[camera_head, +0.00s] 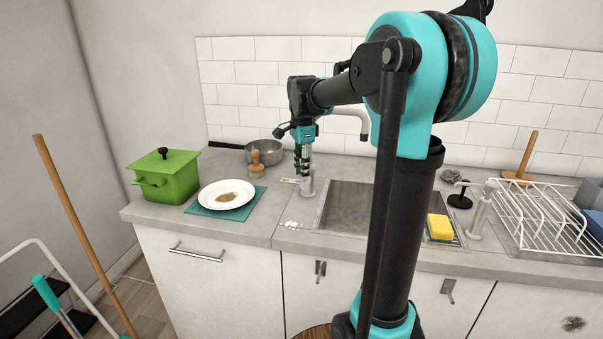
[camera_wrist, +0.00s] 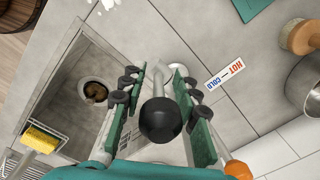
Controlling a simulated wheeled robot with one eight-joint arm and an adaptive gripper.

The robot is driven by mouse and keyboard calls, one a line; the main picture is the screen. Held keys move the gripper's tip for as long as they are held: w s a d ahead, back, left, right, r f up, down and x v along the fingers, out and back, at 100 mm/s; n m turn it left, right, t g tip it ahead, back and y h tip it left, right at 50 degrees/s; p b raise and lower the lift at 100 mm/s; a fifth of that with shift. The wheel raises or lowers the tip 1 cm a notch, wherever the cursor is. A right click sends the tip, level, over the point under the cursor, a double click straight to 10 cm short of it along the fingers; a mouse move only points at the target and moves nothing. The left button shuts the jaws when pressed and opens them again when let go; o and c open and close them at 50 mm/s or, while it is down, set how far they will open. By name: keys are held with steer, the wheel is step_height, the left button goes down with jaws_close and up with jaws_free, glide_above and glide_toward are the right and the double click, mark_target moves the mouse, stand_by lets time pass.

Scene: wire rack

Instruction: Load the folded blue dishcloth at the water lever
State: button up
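My gripper (camera_head: 303,165) points down at the back left of the sink (camera_head: 345,203). In the wrist view its two green-padded fingers (camera_wrist: 158,105) stand apart. A round black knob (camera_wrist: 160,118), seemingly the end of the water lever, shows between them; I cannot tell whether either finger touches it. A HOT–COLD label (camera_wrist: 224,75) lies on the counter beside the right finger. I see no cloth that is clearly the folded blue dishcloth. A blue item (camera_head: 594,224) at the right edge of the head view is cut off, and I cannot tell what it is.
A white plate (camera_head: 227,198) with brown residue sits on a teal mat (camera_head: 198,210). A green pot (camera_head: 165,177), a wooden brush (camera_head: 257,163) and a pan (camera_head: 264,150) are left of the sink. A yellow sponge (camera_head: 439,227) and a dish rack (camera_head: 540,218) are right.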

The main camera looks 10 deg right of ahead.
steer(key=shift+f, duration=0.55)
jaws_close()
